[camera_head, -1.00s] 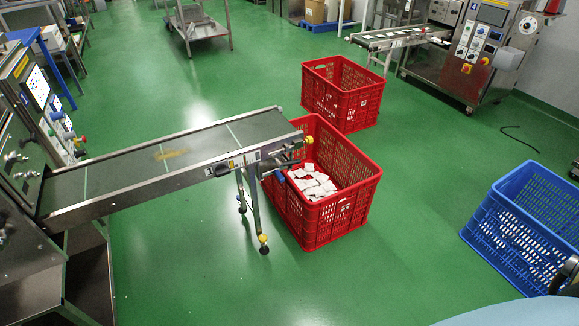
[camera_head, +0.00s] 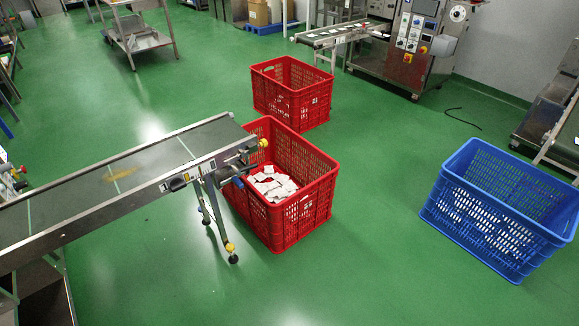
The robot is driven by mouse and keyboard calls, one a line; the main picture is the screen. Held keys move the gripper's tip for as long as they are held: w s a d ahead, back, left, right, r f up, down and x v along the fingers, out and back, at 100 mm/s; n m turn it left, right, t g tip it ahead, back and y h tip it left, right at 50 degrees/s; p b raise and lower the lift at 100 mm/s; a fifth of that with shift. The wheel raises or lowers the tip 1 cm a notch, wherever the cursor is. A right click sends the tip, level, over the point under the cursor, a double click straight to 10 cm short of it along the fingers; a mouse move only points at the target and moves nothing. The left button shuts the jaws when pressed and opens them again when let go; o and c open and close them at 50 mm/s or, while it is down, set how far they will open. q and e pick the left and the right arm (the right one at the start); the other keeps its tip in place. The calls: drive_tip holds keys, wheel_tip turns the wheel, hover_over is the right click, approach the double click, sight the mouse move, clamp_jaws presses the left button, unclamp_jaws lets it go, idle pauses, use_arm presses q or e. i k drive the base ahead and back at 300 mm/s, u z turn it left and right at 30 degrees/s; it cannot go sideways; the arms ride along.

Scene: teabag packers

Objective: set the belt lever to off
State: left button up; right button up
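A conveyor belt (camera_head: 100,183) with a grey surface and metal side rails slopes in from the left. A yellow knob (camera_head: 263,143) is at the belt's end. Neither of my grippers shows in the head view.
A red crate (camera_head: 312,215) with white teabag packets stands under the belt's end. Another red crate (camera_head: 318,100) is behind it. A blue crate (camera_head: 440,205) is at right. A packing machine (camera_head: 400,70) stands at the back. Green floor in front is clear.

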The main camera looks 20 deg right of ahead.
sight(237, 171)
drive_tip(key=z, duration=1.95)
drive_tip(key=i, duration=3.05)
drive_tip(key=u, duration=3.75)
